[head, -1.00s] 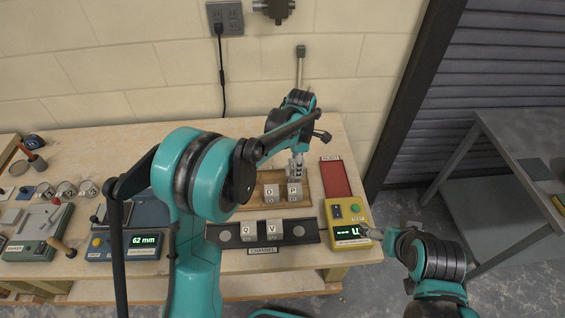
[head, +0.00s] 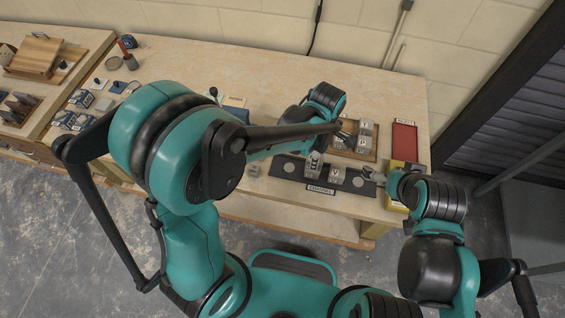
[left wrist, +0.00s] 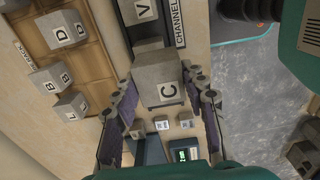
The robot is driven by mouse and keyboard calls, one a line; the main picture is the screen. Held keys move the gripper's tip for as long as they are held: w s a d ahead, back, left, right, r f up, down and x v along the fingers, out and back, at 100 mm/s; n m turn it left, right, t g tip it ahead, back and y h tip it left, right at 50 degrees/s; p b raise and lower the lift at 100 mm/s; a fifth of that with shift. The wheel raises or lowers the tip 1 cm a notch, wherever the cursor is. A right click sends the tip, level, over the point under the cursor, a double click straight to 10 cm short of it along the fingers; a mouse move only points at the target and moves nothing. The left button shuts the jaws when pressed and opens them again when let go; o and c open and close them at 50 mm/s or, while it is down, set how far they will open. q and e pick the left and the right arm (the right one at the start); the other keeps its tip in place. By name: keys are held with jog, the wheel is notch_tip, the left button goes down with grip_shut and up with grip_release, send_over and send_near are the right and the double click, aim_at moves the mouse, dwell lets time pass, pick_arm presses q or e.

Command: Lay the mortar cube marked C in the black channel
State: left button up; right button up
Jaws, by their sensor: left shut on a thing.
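The cube marked C (left wrist: 168,85) is a grey block between the two fingers of my left gripper (left wrist: 163,112) in the left wrist view. The gripper is shut on it. In the head view my left gripper (head: 315,155) is over the black channel (head: 276,162). I cannot tell whether the cube touches the channel floor. Two grey cubes (head: 337,174) stand in the channel to the right of the held cube; one is marked V (left wrist: 140,12) in the left wrist view. My right gripper (head: 380,178) is by the yellow device; its fingers are too small to read.
A wooden tray (head: 374,154) with several lettered cubes lies behind the channel. A red plate (head: 404,137) lies to its right, the yellow device (head: 396,208) nearer. A loose grey cube (head: 253,169) stands left of the channel.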

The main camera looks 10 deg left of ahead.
pick_arm(q)
jog(key=a+f, duration=0.1)
jog(key=a, duration=0.1)
jog(key=w+a+f+b, duration=0.1)
jog(key=a+f, duration=0.1)
jog(key=a, duration=0.1)
jog(key=a+f, duration=0.2)
jog(key=a, duration=0.1)
jog(key=shift+w+f, duration=0.1)
jog(key=shift+w, duration=0.15)
notch_tip(320, 180, down, 3)
jog(key=shift+f+b, duration=0.2)
jog(key=shift+b, duration=0.7)
jog(key=shift+f, duration=0.2)
jog(key=shift+f, duration=0.15)
jog(key=o, duration=1.4)
jog(key=shift+c, duration=0.2)
